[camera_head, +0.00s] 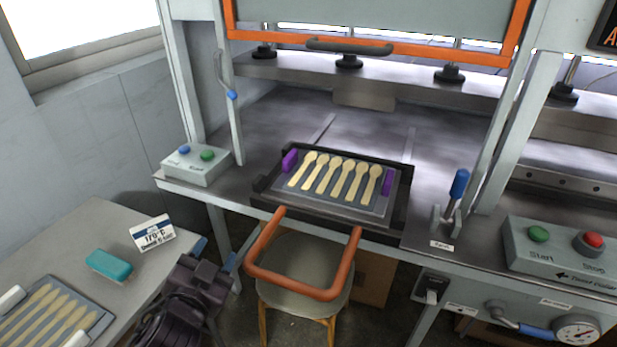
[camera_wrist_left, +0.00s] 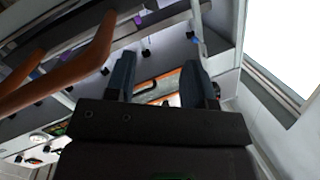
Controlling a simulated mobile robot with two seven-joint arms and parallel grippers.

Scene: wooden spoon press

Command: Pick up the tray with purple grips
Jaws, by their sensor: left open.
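The grey tray (camera_head: 345,208) holds several wooden spoons and sits in a black holder (camera_head: 402,205) on the press bed. Its purple grips stand at its left end (camera_head: 290,160) and right end (camera_head: 388,181). My left gripper (camera_head: 215,254) is low at the left, below the bed's front edge and left of the holder's orange handle. It is apart from the tray. In the left wrist view, the gripper's two fingers (camera_wrist_left: 157,78) are spread with nothing between them. My right gripper is not in view.
The orange handle (camera_head: 300,287) juts out from the holder above a stool (camera_head: 302,258). A side table (camera_head: 75,245) at lower left carries a second spoon tray with white grips (camera_head: 50,318), a teal block (camera_head: 109,265) and a card (camera_head: 152,233). A button box (camera_head: 197,164) stands left of the tray.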

